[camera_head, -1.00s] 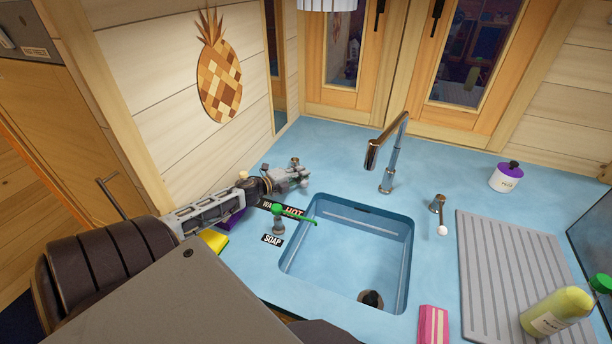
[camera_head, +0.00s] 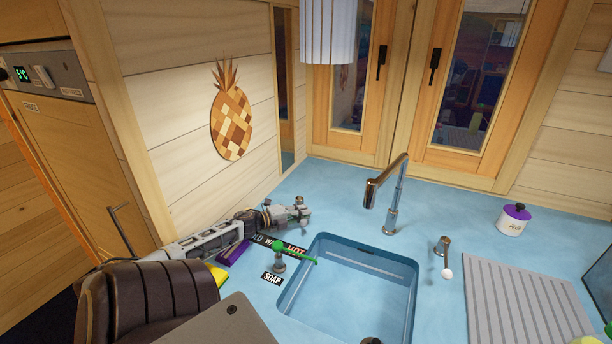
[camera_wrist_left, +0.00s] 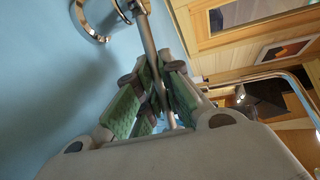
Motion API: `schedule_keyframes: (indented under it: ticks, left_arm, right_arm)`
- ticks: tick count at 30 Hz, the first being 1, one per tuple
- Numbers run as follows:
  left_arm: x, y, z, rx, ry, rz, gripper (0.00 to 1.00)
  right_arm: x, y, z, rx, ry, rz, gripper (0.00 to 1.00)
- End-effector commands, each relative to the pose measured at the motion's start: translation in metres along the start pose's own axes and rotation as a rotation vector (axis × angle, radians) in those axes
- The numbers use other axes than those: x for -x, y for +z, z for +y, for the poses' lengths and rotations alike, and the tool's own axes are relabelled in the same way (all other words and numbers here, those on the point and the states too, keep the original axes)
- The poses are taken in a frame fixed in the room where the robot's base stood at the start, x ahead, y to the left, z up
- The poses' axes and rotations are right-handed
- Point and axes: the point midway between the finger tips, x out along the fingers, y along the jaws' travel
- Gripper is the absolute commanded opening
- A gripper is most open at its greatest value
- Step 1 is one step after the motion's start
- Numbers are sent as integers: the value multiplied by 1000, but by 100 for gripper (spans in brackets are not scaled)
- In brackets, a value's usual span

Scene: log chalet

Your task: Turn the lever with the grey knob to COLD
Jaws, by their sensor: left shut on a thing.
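My left gripper (camera_head: 299,213) is at the back left of the sink, close to the side wall. In the left wrist view its green-padded fingers (camera_wrist_left: 150,97) are closed around a thin metal rod (camera_wrist_left: 147,38), which appears to be the lever. I cannot make out the grey knob; the fingers hide the rod's end. A black label strip (camera_head: 283,247) lies in front of the gripper; "LD", "WA" and "HOT" show, with COLD's end partly covered by my arm. My right gripper is not in view.
A green-topped soap dispenser (camera_head: 279,260) stands just in front of the strip. The sink (camera_head: 318,245), faucet (camera_head: 391,215) and a second lever with a white knob (camera_head: 445,252) are to the right. A purple sponge (camera_head: 233,252) and a yellow one (camera_head: 217,274) lie near my left arm.

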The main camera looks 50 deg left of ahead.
Motion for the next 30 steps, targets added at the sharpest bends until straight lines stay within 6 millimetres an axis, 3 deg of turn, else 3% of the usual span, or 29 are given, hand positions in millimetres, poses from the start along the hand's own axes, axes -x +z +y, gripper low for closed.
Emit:
schedule_keyframes:
  ticks: [3, 4, 9, 22, 30]
  left_arm:
    - [1, -1, 4, 3, 5, 0, 0]
    - [1, -1, 4, 3, 5, -1, 10]
    - [0, 0, 2, 2, 4, -1, 31]
    - [1, 0, 0, 1, 0, -1, 31]
    - [12, -1, 1, 2, 0, 0, 31]
  right_arm:
    - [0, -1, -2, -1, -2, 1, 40]
    - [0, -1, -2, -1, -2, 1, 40]
    - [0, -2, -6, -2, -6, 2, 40]
    - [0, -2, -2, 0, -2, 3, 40]
    - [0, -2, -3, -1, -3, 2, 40]
